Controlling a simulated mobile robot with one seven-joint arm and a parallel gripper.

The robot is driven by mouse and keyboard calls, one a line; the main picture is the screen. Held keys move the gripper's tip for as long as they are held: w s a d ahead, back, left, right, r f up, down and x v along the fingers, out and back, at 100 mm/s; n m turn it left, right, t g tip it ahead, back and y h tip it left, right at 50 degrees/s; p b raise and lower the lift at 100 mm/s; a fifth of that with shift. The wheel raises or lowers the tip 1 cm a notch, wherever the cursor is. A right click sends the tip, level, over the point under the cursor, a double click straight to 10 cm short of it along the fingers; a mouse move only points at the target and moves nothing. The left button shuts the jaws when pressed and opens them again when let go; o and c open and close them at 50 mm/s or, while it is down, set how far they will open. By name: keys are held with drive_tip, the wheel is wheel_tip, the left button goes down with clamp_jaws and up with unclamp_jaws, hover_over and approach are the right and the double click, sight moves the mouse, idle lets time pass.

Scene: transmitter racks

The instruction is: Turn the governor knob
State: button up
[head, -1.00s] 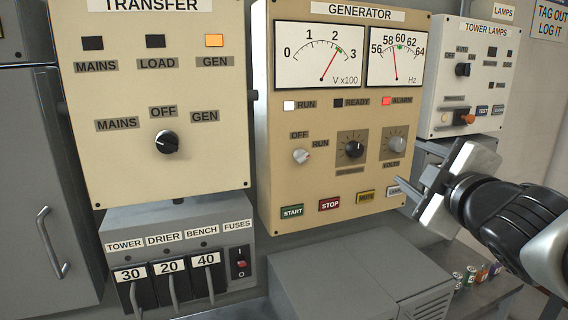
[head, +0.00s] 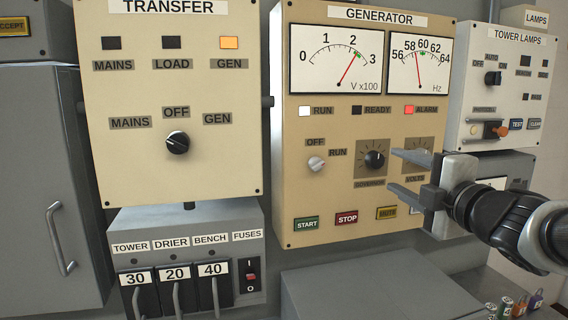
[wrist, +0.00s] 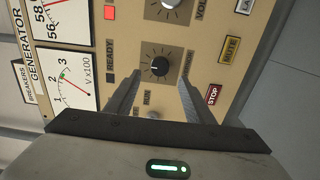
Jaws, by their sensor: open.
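The governor knob (head: 375,159) is a black round knob with a white pointer mark on a dark square plate, in the lower middle of the cream generator panel (head: 290,200). In the wrist view the knob (wrist: 160,68) shows just beyond and between the fingertips. My gripper (head: 393,170) is open and empty, its two fingers pointing left just to the right of the governor knob in the head view. The fingers (wrist: 159,82) look apart from the knob, though the exact gap cannot be told. The Hz meter (head: 420,60) needle stands a little below 60.
The volts knob (wrist: 172,4) sits beside the governor knob, mostly hidden by my gripper in the head view. The off/run knob (head: 317,164) is to the left. Start (head: 306,223), stop (head: 346,217) and mute (head: 387,212) buttons lie below. A grey cabinet (head: 370,280) stands underneath.

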sight(378, 161)
drive_tip(key=w, duration=0.3)
drive_tip(key=w+a, duration=0.1)
drive_tip(key=w, duration=0.2)
drive_tip(key=shift+w+a, duration=0.15)
drive_tip(key=shift+w, duration=0.1)
drive_tip(key=c, duration=1)
